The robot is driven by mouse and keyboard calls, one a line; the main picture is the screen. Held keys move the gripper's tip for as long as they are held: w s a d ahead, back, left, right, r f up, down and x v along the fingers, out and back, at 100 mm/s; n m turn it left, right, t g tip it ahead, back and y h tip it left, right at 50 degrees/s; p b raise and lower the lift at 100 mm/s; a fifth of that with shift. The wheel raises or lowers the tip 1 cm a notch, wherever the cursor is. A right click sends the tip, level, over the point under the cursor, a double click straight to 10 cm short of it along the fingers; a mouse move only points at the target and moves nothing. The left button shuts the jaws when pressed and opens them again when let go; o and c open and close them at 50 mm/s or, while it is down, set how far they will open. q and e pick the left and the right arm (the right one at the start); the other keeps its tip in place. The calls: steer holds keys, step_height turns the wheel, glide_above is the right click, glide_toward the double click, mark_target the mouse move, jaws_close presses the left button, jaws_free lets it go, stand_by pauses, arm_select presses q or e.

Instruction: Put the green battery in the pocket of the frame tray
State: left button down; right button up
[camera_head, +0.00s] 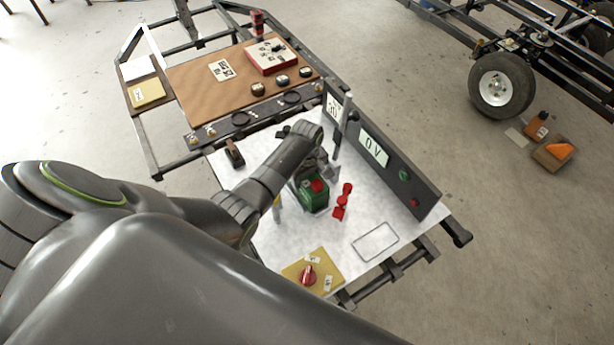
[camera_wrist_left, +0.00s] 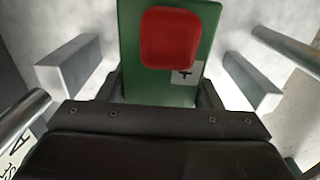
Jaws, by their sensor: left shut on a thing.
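The green battery (camera_head: 312,198), a green block with a red cap on top, is in the middle of the white tray surface in the head view. My left gripper (camera_head: 322,174) is at it and shut on it. In the left wrist view the battery (camera_wrist_left: 135,75) sits between the two grey fingers, its red cap facing the camera. I cannot tell whether its underside touches the tray. A dark rectangular outline, apparently the pocket (camera_head: 376,241), is on the white tray (camera_head: 285,235), to the battery's lower right. My right gripper is not in view.
A red clip-like part (camera_head: 343,201) lies just right of the battery. A dark panel with meters (camera_head: 380,155) stands along the tray's right edge. A yellow plate with a red knob (camera_head: 325,265) lies at the near edge. A brown board (camera_head: 210,85) is behind.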

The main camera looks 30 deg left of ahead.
arm_select(q)
steer(key=c, duration=0.8)
jaws_free()
steer(key=shift+f, duration=0.1)
steer(key=shift+c, duration=0.2)
steer(key=o, duration=0.4)
steer(key=shift+r, duration=0.6)
step_height(320, 180, up, 11)
steer(key=shift+r+p, duration=0.1)
steer(key=shift+p, duration=0.3)
